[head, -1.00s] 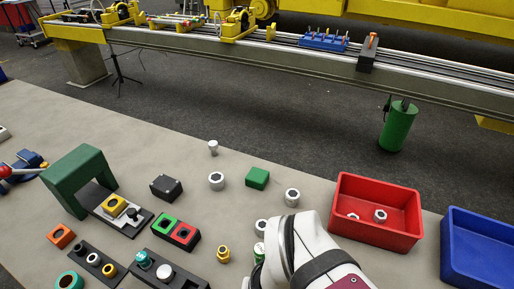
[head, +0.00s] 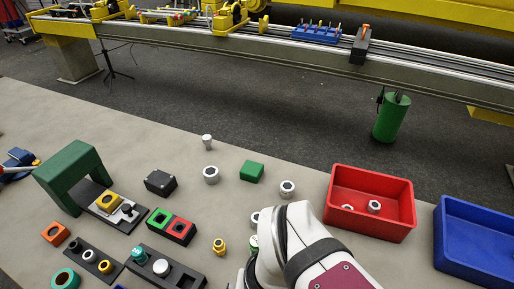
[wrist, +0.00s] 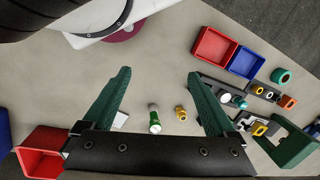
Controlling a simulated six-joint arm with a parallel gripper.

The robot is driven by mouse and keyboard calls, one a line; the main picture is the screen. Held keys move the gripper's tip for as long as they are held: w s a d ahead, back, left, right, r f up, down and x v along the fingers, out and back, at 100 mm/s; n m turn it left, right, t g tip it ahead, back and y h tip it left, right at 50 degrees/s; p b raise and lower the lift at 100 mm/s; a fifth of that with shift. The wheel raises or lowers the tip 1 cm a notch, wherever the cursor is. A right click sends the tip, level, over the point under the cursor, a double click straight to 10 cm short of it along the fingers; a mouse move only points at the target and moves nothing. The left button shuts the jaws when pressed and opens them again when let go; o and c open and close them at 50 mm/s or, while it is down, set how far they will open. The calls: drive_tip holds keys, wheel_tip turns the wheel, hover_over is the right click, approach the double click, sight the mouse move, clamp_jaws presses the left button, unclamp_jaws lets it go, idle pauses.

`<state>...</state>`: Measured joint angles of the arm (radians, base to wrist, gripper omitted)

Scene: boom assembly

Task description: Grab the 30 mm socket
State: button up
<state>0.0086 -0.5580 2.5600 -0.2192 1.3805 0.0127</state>
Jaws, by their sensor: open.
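Several silver sockets lie on the grey table in the head view: one upright near the middle (head: 211,175), one right of the green block (head: 287,188), and one partly hidden by my arm (head: 255,218). No size marking is readable, so I cannot tell which is 30 mm. In the wrist view my gripper (wrist: 160,75) is open and empty, its green fingers wide apart. A green and silver cylinder (wrist: 154,118) and a brass fitting (wrist: 181,113) appear between the fingers, on the table below. In the head view my arm hides my gripper.
A red bin (head: 328,205) holding silver pieces and a blue bin (head: 440,245) stand at the right. A green arch (head: 68,150), a dark block (head: 160,181), and a red-green block (head: 171,222) stand at the left.

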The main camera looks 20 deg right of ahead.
sight(292, 185)
drive_tip(key=w+d+f+n+g+h, duration=0.1)
drive_tip(key=w+d+f+n+h, duration=0.1)
drive_tip(key=w+d+n+h, duration=0.5)
drive_tip(key=w+d+f+n+h, duration=0.3)
drive_tip(key=w+d+n+h, duration=0.2)
drive_tip(key=w+d+n, duration=0.3)
drive_tip(key=w+f+n+t, duration=0.2)
drive_tip(key=w+f+n, duration=0.1)
drive_tip(key=w+n, duration=0.1)
drive_tip(key=w+f+n+t+h, duration=0.1)
drive_tip(key=w+f+n+t, duration=0.1)
drive_tip(key=w+f+n, duration=0.2)
drive_tip(key=w+f+n+t+h, duration=0.1)
drive_tip(key=w+f+n, duration=0.3)
drive_tip(key=w, duration=0.4)
drive_tip(key=shift+a+n+t, duration=0.35)
drive_tip(key=shift+n+t, duration=0.45)
drive_tip(key=shift+t, duration=0.1)
drive_tip(key=x, duration=1.5)
drive_tip(key=shift+w+d+f, duration=0.1)
drive_tip(key=shift+w+f, duration=0.05)
drive_tip(key=shift+w, duration=0.3)
clamp_jaws()
